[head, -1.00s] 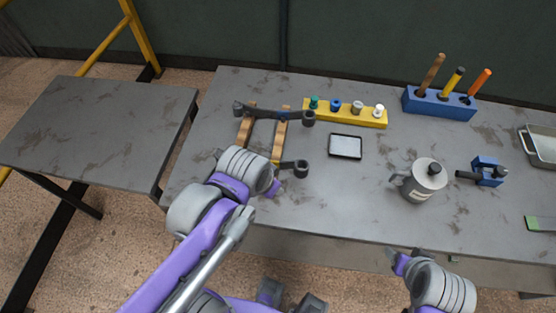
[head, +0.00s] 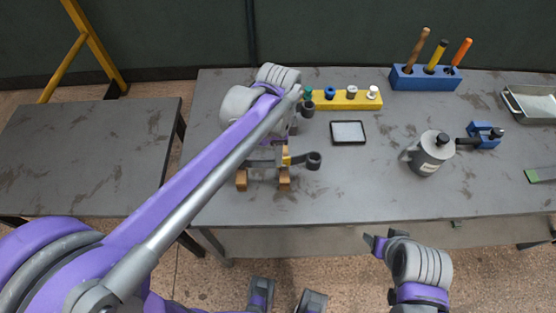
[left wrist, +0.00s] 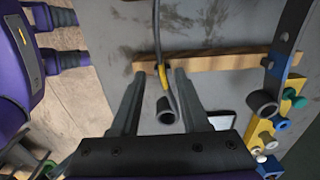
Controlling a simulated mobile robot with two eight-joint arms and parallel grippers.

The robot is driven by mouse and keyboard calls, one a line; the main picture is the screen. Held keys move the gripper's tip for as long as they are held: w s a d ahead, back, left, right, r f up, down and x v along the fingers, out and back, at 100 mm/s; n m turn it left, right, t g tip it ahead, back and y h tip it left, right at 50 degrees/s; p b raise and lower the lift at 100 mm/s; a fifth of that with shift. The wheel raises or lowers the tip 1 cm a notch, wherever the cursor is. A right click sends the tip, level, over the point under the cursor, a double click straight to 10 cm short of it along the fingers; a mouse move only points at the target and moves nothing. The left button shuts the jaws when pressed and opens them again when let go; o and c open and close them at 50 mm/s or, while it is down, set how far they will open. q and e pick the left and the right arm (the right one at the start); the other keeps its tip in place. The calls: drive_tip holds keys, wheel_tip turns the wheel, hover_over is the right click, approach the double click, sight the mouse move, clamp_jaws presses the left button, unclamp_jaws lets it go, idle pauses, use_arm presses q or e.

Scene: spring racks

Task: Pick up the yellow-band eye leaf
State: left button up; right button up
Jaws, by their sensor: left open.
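The yellow-band eye leaf (head: 314,160) is a dark grey bar with a ring eye, lying across wooden bars (head: 284,181); my left arm hides part of it. In the left wrist view, its yellow band (left wrist: 162,76) and eye (left wrist: 166,112) show between the fingers of my left gripper (left wrist: 160,92). That gripper is open, one finger on each side of the leaf; I cannot tell whether they touch it. It is mostly hidden in the head view (head: 289,128). My right gripper (head: 374,244) is in front of the table, away from the leaf; its opening is unclear.
A second leaf with a blue band (left wrist: 281,65) lies across the bars' far end. Beyond is a yellow rack (head: 347,100) with coloured plugs. A black-framed pad (head: 348,132), grey can (head: 430,153) and blue tool holder (head: 425,80) stand to the right.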

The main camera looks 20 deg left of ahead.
sight(273, 162)
use_arm(q)
wheel_tip(273, 162, down, 5)
drive_tip(key=shift+w+a+f, duration=0.1)
drive_tip(key=shift+f, duration=0.1)
clamp_jaws()
drive_tip(key=shift+r, duration=0.1)
idle(1.4)
